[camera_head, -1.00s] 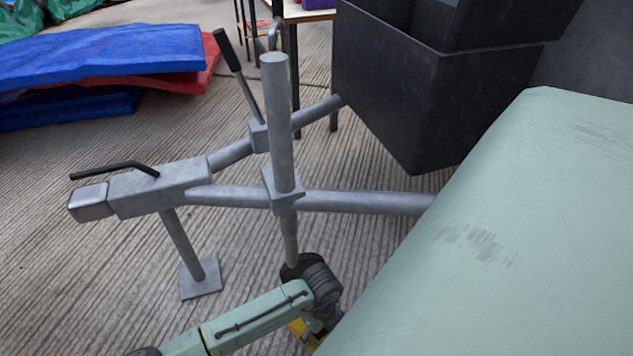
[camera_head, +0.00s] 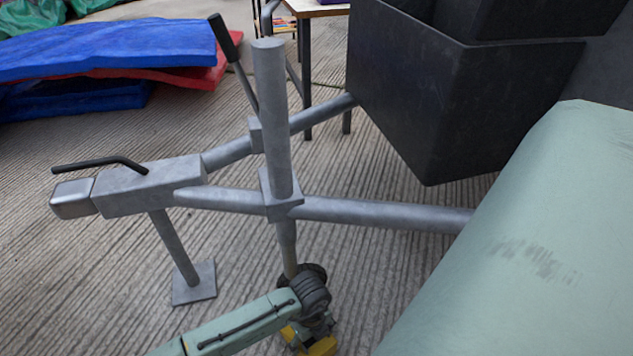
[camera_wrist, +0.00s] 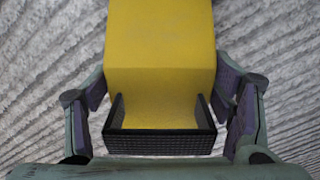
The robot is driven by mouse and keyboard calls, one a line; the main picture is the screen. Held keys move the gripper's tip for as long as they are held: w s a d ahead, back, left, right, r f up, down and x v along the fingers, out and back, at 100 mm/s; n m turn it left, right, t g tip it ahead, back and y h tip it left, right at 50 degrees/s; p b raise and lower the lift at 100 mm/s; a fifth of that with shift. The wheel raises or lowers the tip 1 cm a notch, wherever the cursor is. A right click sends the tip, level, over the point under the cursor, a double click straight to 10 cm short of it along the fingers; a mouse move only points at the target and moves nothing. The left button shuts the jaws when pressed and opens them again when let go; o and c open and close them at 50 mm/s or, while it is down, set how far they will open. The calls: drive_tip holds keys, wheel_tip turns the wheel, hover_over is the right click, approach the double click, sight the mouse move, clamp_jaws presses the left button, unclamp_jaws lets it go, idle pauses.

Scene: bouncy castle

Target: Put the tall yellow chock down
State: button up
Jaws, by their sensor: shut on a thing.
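The yellow chock (camera_wrist: 160,60) fills the upper middle of the wrist view, with its far end cut off by the top edge. My gripper (camera_wrist: 160,112) is shut on it, with a finger along each side and a dark ribbed piece across its near end. In the head view my gripper (camera_head: 308,325) is low in the picture, below the upright grey post. A bit of the yellow chock (camera_head: 322,347) shows under it at the bottom edge. Whether the chock touches the ground cannot be told.
A grey trailer hitch frame (camera_head: 225,195) with an upright post and a foot plate (camera_head: 194,283) stands close beyond my arm. A pale green body (camera_head: 520,240) takes up the right. Black bins (camera_head: 440,100) are behind. Blue mats (camera_head: 100,50) lie far left. Ribbed ground at left is free.

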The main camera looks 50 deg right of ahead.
idle(0.3)
drive_tip(key=o, duration=1.7)
drive_tip(key=shift+f, duration=0.2)
drive_tip(key=shift+r, duration=0.1)
wheel_tip(320, 180, up, 12)
drive_tip(key=p, duration=0.4)
